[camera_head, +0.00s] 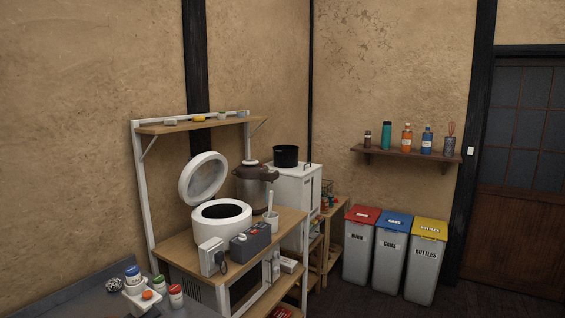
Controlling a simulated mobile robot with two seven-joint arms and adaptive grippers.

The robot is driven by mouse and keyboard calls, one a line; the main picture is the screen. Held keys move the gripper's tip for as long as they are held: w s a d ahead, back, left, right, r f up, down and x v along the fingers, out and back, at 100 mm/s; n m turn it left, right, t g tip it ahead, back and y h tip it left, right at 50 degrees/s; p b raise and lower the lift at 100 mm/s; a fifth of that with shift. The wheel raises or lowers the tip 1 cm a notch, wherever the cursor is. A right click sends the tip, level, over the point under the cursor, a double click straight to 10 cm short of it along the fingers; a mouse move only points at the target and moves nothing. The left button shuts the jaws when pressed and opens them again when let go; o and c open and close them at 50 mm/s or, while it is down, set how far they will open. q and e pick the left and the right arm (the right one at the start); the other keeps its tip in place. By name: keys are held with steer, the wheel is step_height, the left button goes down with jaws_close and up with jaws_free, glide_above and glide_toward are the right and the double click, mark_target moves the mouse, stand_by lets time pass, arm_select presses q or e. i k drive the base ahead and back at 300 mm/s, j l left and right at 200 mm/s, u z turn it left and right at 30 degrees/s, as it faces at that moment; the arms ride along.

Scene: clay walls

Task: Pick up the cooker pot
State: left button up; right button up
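A white round cooker (221,232) stands on the wooden shelf unit with its lid (204,179) tilted open. Its opening looks dark, and I cannot tell what is inside. A black pot (286,157) stands upright on a white cabinet to the right of the cooker and farther back. I cannot tell which of these the task's cooker pot is. Neither of my grippers shows in the head view.
A brown and silver dispenser (255,189) stands behind the cooker. A grey box (251,243) and white device (211,257) stand in front on the shelf unit (181,257). The white cabinet (299,189) is behind. Lidded bins (389,262) line the right wall.

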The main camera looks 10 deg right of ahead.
mark_target(285, 155)
steer(key=i+l+z, duration=0.6)
steer(key=i, duration=0.15)
steer(key=i+l+z, duration=0.15)
steer(key=i+z, duration=0.45)
steer(key=i, duration=0.2)
steer(key=i+u, duration=0.15)
steer(key=i, duration=0.3)
steer(key=i+l+u, duration=0.1)
steer(key=i, duration=0.35)
steer(key=i+l+u, duration=0.15)
steer(key=i, duration=0.3)
steer(key=i+l+u, duration=0.15)
steer(key=u, duration=0.2)
steer(key=i+l+u, duration=0.25)
steer(key=u, duration=0.15)
steer(key=i+l+u, duration=0.35)
steer(key=k+j, duration=0.1)
